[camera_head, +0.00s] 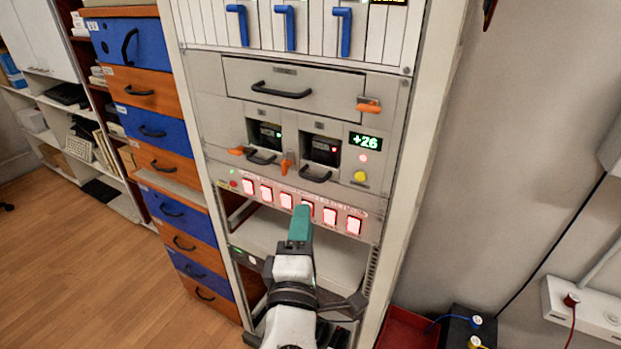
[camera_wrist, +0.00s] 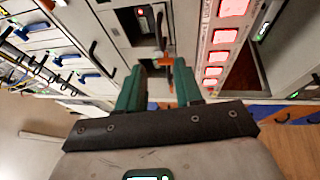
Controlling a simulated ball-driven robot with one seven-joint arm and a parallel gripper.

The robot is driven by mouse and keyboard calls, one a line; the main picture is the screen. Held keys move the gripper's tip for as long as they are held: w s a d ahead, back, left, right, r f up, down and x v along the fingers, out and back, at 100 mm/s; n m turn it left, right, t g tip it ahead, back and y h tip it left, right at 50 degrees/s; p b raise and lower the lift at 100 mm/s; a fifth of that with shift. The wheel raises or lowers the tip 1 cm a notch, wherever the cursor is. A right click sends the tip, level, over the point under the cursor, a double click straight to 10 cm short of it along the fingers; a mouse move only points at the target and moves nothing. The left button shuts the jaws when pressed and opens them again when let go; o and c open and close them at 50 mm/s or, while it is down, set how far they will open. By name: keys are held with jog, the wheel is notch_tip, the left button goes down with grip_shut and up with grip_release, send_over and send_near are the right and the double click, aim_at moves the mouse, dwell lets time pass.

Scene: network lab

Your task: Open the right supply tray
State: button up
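The right supply tray (camera_head: 321,151) is a grey front with a dark window, a red light and a black handle (camera_head: 315,176) below. Its orange latch (camera_head: 287,163) is at its lower left. In the wrist view, the tray front (camera_wrist: 146,48) is near the top, with its handle (camera_wrist: 160,26) beside it and the orange latch (camera_wrist: 166,60) just beyond my fingertips. My gripper (camera_head: 301,214) points at the rack below the trays and overlaps the lit button row. In the wrist view, its teal fingers (camera_wrist: 157,74) are apart, with nothing held between them.
The left tray (camera_head: 264,132) has its own orange latch (camera_head: 236,151). A wide drawer (camera_head: 285,80) is above, and a green "+26" display (camera_head: 365,141) is to the right. Red-lit buttons (camera_head: 286,200) line the panel below. Blue and orange drawers (camera_head: 165,165) stand left; floor there is clear.

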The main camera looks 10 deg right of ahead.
jog(key=p+x, duration=0.2)
jog(key=x, duration=0.8)
jog(key=shift+w+d+f, duration=0.1)
grip_shut()
dwell(1.2)
